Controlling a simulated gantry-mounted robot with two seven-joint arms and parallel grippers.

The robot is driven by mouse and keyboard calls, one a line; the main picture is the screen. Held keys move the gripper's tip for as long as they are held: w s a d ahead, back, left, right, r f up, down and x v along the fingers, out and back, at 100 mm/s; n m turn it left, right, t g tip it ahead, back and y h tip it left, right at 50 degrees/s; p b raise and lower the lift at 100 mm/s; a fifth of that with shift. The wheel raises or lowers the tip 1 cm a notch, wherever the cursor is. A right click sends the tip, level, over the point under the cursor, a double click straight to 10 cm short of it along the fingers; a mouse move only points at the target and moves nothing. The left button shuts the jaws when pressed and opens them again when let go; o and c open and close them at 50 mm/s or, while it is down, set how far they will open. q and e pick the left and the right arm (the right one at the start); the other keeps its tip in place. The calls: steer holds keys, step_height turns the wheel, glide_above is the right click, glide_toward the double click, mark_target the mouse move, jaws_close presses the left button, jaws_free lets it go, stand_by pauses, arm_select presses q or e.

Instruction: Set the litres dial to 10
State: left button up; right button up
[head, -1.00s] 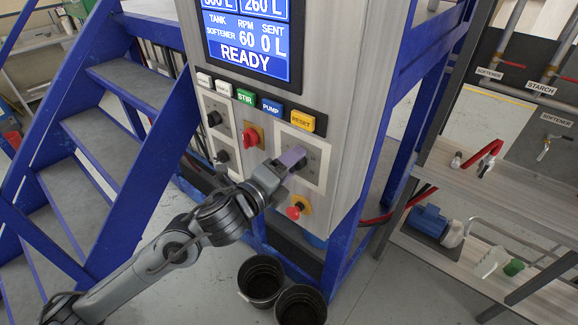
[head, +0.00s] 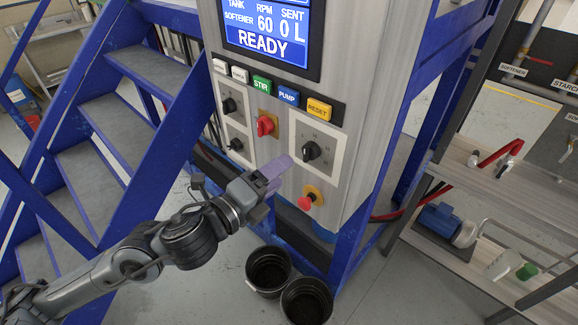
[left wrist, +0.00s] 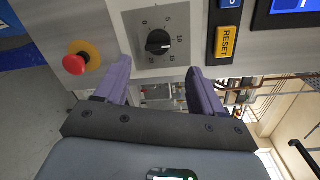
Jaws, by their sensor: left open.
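The litres dial is a black knob (head: 312,151) on a pale square plate, right of the red knob on the panel. In the left wrist view, the dial (left wrist: 158,42) shows ahead between the fingertips, with numbers around it. Its white mark points right in that view, toward the RESET side; I cannot tell exactly which number it meets. My left gripper (head: 276,172) is open and empty, with purple fingers, lower left of the dial in the head view and apart from it. The fingers (left wrist: 155,80) also show in the left wrist view. My right gripper is not in view.
A red emergency stop (head: 309,200) sits below the dial. The yellow RESET button (head: 319,109) is above it. A red knob (head: 265,125) and smaller black knobs are to the left. The display (head: 265,32) reads READY. Blue stairs (head: 110,120) and two buckets (head: 268,270) stand nearby.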

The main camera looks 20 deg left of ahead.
arm_select(q)
steer(key=shift+v, duration=0.95)
